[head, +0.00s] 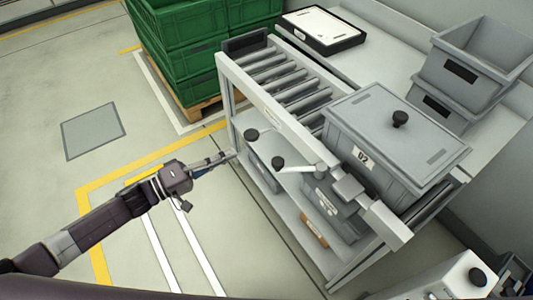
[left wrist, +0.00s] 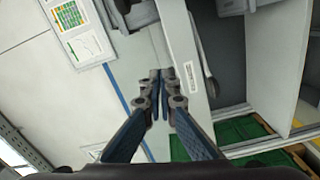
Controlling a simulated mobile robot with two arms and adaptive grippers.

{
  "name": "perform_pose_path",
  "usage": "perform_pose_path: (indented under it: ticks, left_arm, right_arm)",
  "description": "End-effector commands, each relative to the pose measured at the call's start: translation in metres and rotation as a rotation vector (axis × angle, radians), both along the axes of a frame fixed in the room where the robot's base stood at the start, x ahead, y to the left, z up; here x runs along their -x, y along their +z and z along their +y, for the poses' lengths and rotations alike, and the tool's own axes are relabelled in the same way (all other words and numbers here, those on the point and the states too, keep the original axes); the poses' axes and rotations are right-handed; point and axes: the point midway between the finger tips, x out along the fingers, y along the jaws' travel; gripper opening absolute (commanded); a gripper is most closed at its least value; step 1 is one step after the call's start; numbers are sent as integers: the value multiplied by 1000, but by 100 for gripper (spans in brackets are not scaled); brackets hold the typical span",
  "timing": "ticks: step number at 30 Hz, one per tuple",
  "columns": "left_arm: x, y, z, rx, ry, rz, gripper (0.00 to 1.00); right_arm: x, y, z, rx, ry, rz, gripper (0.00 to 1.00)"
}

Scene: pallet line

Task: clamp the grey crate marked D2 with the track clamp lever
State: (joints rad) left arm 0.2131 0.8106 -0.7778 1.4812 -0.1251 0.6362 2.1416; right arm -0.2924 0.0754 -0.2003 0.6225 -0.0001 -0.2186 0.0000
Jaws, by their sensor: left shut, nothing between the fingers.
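The grey crate marked D2 (head: 432,156) sits on the roller track at the right of the head view. It has a lid with a black knob and a D2 label on its near side. The track clamp lever (head: 300,168) is a light grey arm on the track's near side rail, beside the crate. Its black knob end points left, away from the crate. My left gripper (head: 229,156) is shut and empty, left of the lever and apart from it. In the left wrist view its fingers (left wrist: 160,75) are together. My right gripper is not in view.
A second black knob (head: 251,134) stands near the track's left part. Green crates (head: 190,65) stand on a wooden pallet behind. Open grey bins (head: 455,103) and a black-and-white case (head: 320,28) rest on the back bench. The floor at left is clear.

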Motion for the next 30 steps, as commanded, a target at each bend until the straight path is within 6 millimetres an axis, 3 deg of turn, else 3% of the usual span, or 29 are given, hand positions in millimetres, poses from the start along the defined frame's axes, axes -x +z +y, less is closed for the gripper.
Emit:
perform_pose_path:
  ticks: [3,8,14,23,30]
  left_arm:
    - [15,22,-10,66,-84,52,0]
    - [20,33,-20,99,-120,82,0]
    - [5,36,-48,102,-119,81,0]
    - [-27,38,-105,101,-118,82,0]
    - [5,33,-108,99,-117,85,0]
  right_arm:
    - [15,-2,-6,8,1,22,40]
    - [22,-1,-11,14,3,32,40]
    - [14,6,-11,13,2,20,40]
    - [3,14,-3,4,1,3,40]
    - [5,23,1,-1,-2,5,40]
